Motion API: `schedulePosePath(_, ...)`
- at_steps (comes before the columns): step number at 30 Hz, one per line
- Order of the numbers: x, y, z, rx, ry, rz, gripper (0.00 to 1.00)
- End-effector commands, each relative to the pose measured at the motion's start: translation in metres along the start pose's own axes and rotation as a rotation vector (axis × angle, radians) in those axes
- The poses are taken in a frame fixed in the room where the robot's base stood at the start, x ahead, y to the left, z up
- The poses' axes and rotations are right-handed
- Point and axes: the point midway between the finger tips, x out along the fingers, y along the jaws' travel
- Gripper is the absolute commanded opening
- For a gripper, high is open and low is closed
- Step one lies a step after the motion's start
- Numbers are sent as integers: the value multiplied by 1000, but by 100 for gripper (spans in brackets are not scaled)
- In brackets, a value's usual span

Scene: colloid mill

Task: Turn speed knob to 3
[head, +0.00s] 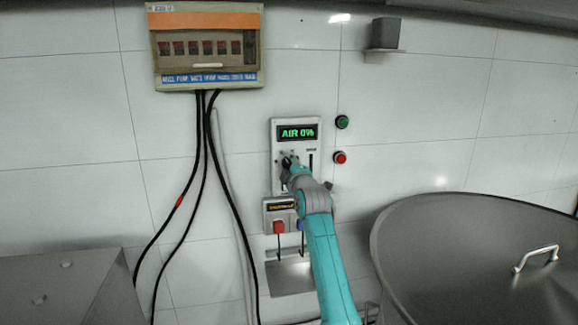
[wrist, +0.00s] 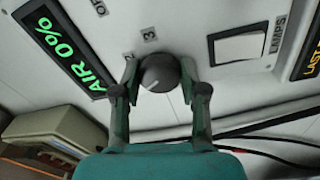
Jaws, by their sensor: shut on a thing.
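The speed knob (wrist: 160,72) is a round dark grey knob on the pale control panel (head: 283,184), with the marks 2 and 3 beside it in the wrist view. A light mark shows on its face, but I cannot tell exactly which number it points to. My gripper (wrist: 160,91) is shut on the knob, with one finger on each side of it. In the head view my gripper (head: 290,165) is at the panel below the display and hides the knob. The green display (head: 298,133) reads AIR 0%.
A white rocker switch (wrist: 239,47) marked LAMPS sits beside the knob. Green (head: 342,122) and red (head: 340,158) buttons are on the wall to the right. A fuse box (head: 206,50) with hanging black cables is at upper left. A large steel vessel (head: 470,265) fills the lower right.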

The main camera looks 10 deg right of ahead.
Motion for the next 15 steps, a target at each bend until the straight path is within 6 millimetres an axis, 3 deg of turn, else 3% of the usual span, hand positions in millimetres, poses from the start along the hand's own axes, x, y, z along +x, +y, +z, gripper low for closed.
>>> schedulePosePath(15,0,-1,0,485,-31,28,8)
